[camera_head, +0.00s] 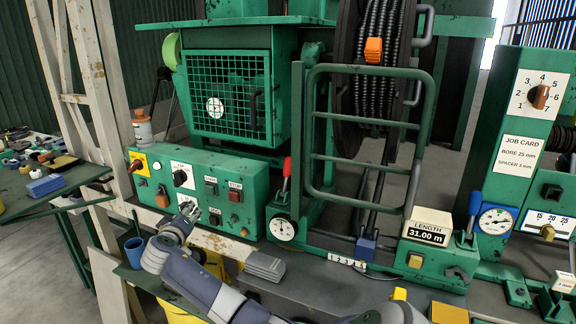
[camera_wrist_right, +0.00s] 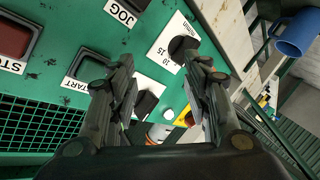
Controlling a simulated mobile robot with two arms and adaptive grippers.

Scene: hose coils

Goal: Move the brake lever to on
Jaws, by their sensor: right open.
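No label reading "brake" is legible, so I cannot tell which lever is the brake lever. A red-handled lever (camera_head: 287,172) stands upright on the green box with a round gauge. A blue-handled lever (camera_head: 474,208) stands near the blue-rimmed gauge at the right. My right gripper (camera_head: 188,211) is in front of that box, left of the red-handled lever. In the wrist view its fingers (camera_wrist_right: 160,75) are apart and empty. My left gripper is out of view.
The green control box (camera_head: 250,188) carries a dial (camera_head: 180,177), START and STOP buttons. A tubular green guard frame (camera_head: 369,69) stands before the hose reel (camera_head: 372,100). A blue mug (camera_head: 135,250) is at lower left; it also shows in the wrist view (camera_wrist_right: 294,36).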

